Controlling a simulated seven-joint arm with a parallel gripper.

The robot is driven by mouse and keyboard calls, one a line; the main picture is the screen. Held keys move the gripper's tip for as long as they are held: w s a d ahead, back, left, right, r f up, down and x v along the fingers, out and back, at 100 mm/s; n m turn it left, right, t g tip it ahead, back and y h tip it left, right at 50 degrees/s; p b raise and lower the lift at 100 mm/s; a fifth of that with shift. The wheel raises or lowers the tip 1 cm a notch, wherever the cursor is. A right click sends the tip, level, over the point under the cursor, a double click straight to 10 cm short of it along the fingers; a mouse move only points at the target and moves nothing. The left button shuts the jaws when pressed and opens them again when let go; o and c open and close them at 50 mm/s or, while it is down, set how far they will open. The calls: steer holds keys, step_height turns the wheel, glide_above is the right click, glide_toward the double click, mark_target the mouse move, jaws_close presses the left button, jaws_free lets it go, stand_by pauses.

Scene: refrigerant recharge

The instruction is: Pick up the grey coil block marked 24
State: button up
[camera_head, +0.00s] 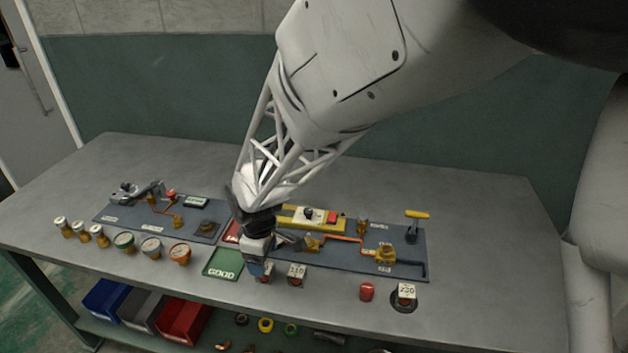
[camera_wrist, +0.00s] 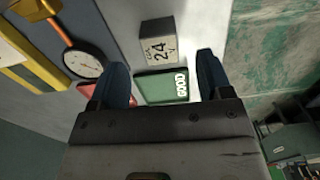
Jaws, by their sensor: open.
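The grey coil block marked 24 (camera_wrist: 158,52) shows its labelled top in the wrist view, just beyond the green GOOD tray. It lies ahead of the gap between my fingers, with no visible contact. My gripper (camera_wrist: 162,66) is open, its two blue fingers apart with nothing between them. In the head view my gripper (camera_head: 259,268) points down at the table's front part, right of the GOOD tray. There it hides most of the block marked 24.
The green GOOD tray (camera_head: 222,263) lies left of my gripper, with a partly hidden red tray (camera_head: 232,233) behind it. A block marked 110 (camera_head: 297,274) stands close on the right. A block marked 230 (camera_head: 407,291) and red cylinder (camera_head: 367,291) stand farther right.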

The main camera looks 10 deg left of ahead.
mark_target(270, 267)
steer(key=shift+f, duration=0.2)
steer(key=shift+a+f, duration=0.1)
steer(key=shift+f, duration=2.45)
steer(key=shift+c, duration=0.3)
steer(key=c, duration=0.9)
